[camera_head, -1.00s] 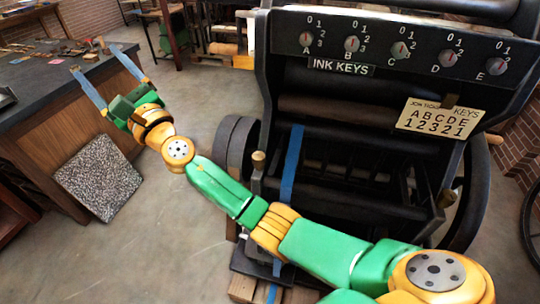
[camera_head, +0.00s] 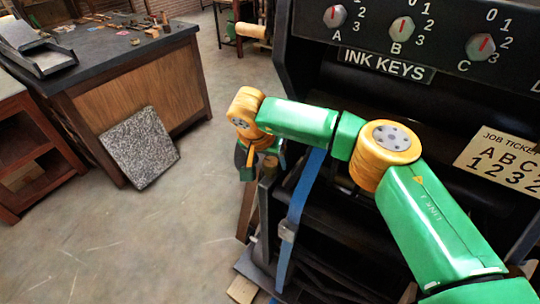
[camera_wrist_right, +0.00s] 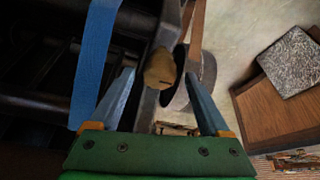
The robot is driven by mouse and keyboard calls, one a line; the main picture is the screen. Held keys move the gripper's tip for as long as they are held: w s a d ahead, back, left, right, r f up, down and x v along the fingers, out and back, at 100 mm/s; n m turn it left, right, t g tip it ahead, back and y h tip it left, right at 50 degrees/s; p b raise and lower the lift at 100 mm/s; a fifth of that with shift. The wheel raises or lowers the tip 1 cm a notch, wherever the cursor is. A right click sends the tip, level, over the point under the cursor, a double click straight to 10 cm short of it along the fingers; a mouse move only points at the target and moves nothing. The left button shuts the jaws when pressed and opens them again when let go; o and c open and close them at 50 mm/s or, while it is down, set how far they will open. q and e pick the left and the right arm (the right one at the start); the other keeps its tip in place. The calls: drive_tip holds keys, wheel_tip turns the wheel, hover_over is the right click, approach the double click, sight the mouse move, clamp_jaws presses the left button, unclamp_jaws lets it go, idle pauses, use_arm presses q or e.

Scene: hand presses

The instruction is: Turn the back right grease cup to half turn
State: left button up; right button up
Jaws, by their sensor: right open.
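A dull brass cup-like knob (camera_wrist_right: 160,68) sits on the press's dark side frame in the right wrist view. I take it to be a grease cup, but I cannot tell which one, and no turn mark on it is readable. My right gripper (camera_wrist_right: 160,78) is open, its two blue-grey fingers on either side of the knob with gaps showing. In the head view my right gripper (camera_head: 246,168) hangs low by the left side of the press (camera_head: 330,120), its fingers mostly hidden. A brass-topped post (camera_head: 269,162) stands close beside it. My left gripper is not in view.
A blue strap (camera_head: 299,215) runs down the press front near the gripper; it also shows in the wrist view (camera_wrist_right: 93,60). Ink key dials and a job ticket (camera_head: 505,165) are on the press. A speckled slab (camera_head: 140,148) leans on a wooden counter.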

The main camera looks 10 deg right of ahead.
drive_tip(key=shift+w+d+f, duration=0.1)
drive_tip(key=shift+d+f, duration=0.1)
drive_tip(key=shift+a, duration=0.15)
drive_tip(key=c, duration=0.4)
clamp_jaws()
drive_tip(key=shift+m+b, duration=0.3)
drive_tip(key=shift+m, duration=0.3)
drive_tip(key=m+g+h, duration=0.1)
drive_tip(key=m, duration=0.2)
drive_tip(key=shift+a+r+m+p, duration=0.1)
drive_tip(key=shift+m+p, duration=0.2)
drive_tip(key=shift+p, duration=0.1)
drive_tip(key=shift+o, duration=2)
unclamp_jaws()
